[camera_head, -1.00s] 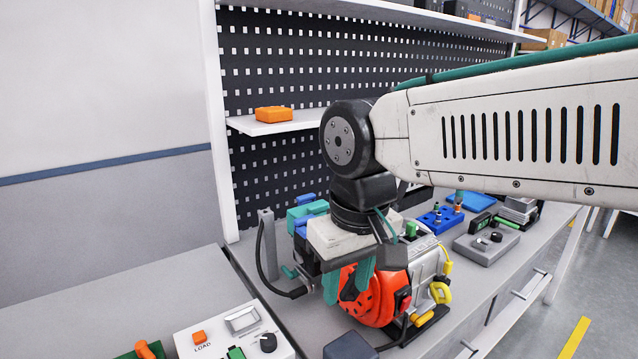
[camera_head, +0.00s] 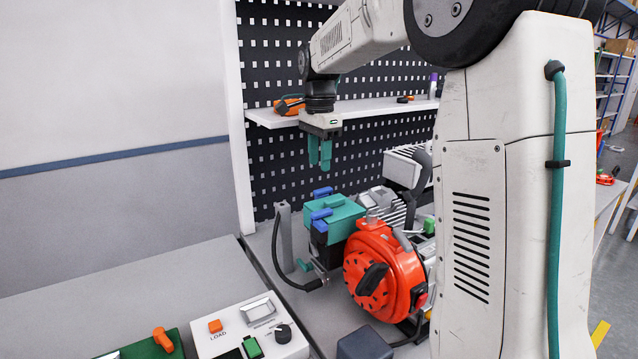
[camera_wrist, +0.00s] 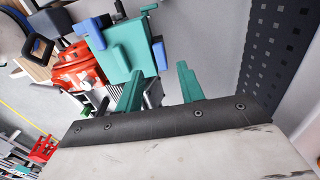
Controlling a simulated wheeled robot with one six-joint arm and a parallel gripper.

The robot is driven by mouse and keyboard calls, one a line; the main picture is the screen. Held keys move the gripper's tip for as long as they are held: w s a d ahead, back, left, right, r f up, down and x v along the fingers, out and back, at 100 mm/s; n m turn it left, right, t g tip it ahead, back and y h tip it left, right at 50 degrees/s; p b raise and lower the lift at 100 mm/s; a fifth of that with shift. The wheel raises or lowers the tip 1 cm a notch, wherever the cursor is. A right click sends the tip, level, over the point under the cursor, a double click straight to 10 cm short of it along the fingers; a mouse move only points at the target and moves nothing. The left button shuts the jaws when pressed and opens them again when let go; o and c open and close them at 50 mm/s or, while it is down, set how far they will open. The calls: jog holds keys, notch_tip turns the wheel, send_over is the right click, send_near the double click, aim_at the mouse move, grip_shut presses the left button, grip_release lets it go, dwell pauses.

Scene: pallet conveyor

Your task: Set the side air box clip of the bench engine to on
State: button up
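The bench engine (camera_head: 384,272) stands on the bench, with a round orange-red cover and a black handle facing the camera. Its teal air box (camera_head: 343,219) sits at the upper left of the engine and also shows in the wrist view (camera_wrist: 128,45). Blue clips (camera_head: 321,214) sit on the box; in the wrist view one blue clip (camera_wrist: 91,34) is at its left edge and another (camera_wrist: 160,54) at its right. I cannot tell the side clip's setting. My gripper (camera_head: 320,166) points down above the box, open and empty, its teal fingers apart in the wrist view (camera_wrist: 158,82).
A grey post (camera_head: 284,238) with a black cable stands left of the engine. A shelf (camera_head: 352,112) on the perforated panel is close behind my gripper. A white LOAD panel (camera_head: 238,328) is at the front left. The grey surface (camera_head: 120,287) at left is largely clear.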

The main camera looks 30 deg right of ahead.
aim_at(319, 190)
notch_tip(319, 190, down, 7)
jog(key=shift+r, duration=0.15)
grip_shut()
